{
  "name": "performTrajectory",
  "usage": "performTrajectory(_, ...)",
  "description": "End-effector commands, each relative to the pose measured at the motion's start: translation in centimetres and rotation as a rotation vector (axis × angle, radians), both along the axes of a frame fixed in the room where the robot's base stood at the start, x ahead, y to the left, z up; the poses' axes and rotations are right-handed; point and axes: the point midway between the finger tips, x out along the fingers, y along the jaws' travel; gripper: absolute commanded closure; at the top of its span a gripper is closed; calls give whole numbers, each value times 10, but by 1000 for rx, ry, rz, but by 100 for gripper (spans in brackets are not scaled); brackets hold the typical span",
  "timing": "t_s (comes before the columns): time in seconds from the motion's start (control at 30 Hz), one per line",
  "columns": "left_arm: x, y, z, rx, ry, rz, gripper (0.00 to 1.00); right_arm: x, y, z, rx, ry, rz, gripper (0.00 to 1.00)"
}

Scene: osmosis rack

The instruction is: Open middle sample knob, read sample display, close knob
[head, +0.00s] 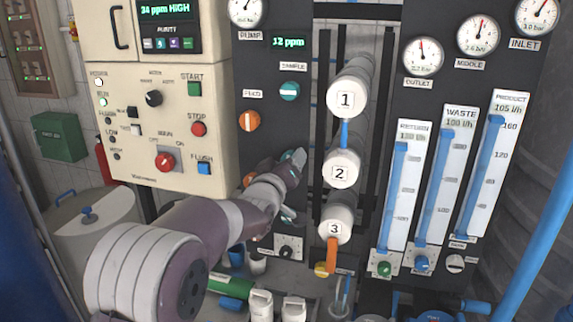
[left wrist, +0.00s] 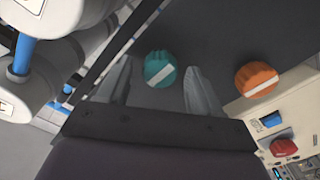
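The sample column on the dark panel has an upper teal knob (head: 289,91) with a roughly level white bar. The sample display (head: 288,42) above it reads about "12 ppm" in green. My left gripper (head: 294,160) is in front of the panel below the upper knob. It largely hides a middle teal knob there. In the left wrist view a teal knob (left wrist: 160,68) with a slanted white bar lies between the two spread fingertips (left wrist: 158,88). The fingers appear apart from it, and the gripper is open and empty. My right gripper is not in view.
An orange feed knob (head: 249,121) is left of the sample column; another shows in the wrist view (left wrist: 256,78). White numbered cylinders (head: 346,99) stand close right of my gripper. The cream control box (head: 150,110) is at left, its purity display reading "34 ppm HIGH".

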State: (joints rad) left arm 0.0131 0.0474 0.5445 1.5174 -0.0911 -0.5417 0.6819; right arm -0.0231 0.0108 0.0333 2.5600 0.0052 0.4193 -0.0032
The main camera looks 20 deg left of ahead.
Motion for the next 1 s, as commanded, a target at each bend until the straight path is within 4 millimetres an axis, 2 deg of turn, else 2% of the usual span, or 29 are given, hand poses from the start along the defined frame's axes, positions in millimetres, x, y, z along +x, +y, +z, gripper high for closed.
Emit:
performTrajectory(0.27, -6, 0, -2, 1, 1, 0, 35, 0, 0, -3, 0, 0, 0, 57)
performTrajectory(0.37, -24, 1, -3, 1, 0, 0, 35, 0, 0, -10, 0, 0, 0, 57)
performTrajectory(0.67, -105, 4, -3, 1, -2, 0, 35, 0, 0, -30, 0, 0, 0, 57)
performTrajectory(0.8, -121, 4, -1, 1, 1, 1, 35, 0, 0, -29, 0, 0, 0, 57)
performTrajectory(1.0, -127, 4, -1, 0, 1, 1, 35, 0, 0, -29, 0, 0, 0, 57)
